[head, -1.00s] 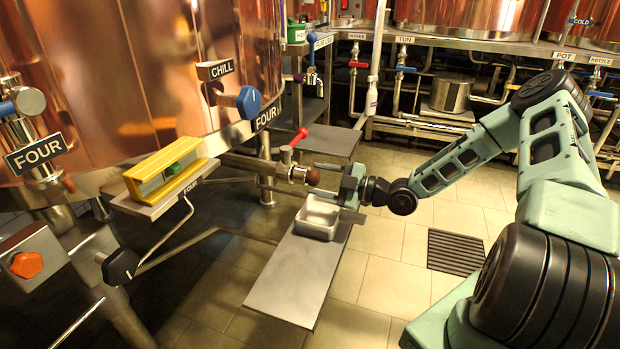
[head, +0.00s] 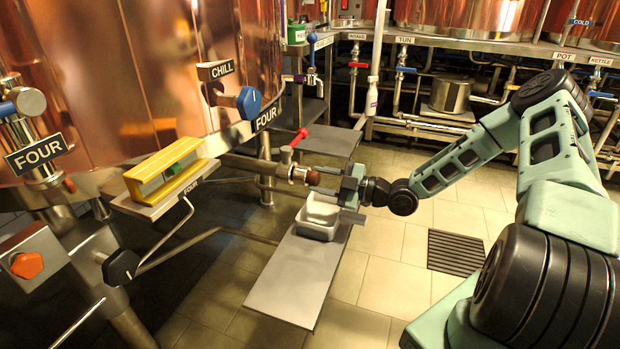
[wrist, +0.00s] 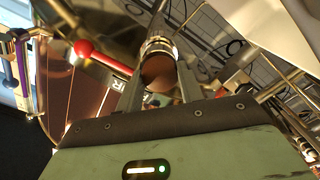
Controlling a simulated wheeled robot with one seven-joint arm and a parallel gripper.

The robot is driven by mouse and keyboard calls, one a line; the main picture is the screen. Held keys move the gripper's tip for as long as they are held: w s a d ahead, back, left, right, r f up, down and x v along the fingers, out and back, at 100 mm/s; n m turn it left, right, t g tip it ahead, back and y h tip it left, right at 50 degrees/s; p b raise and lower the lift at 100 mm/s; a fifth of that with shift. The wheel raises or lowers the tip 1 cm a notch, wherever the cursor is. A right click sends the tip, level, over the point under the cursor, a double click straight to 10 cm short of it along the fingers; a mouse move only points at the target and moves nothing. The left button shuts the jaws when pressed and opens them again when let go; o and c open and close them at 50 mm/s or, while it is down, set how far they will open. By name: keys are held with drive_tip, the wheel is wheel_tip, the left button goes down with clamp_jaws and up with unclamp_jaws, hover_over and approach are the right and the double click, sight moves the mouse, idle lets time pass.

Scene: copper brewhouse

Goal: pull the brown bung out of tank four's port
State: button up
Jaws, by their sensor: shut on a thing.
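The brown bung (head: 313,178) is at the open end of tank four's port (head: 292,172), a short horizontal pipe low on the copper tank. My gripper (head: 324,179) reaches it from the right, its fingers on either side of the bung. In the wrist view the bung (wrist: 158,74) shows between the two fingers of my gripper (wrist: 158,88), against the port's metal collar (wrist: 159,47). My gripper is shut on it. I see no clear gap between bung and port. How deep it sits is hidden.
A red-handled valve (head: 299,137) rises just above the port. A pale open tray (head: 316,222) stands below my gripper on a grey plate (head: 287,285).

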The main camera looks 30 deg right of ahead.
drive_tip(key=shift+s+d, duration=0.4)
drive_tip(key=shift+s, duration=0.05)
drive_tip(key=shift+p+v, duration=0.4)
drive_tip(key=shift+v, duration=1.95)
drive_tip(key=s+d+r+p, duration=0.3)
drive_tip(key=s, duration=0.1)
drive_tip(key=shift+s+d, duration=0.3)
drive_tip(key=shift+s, duration=0.1)
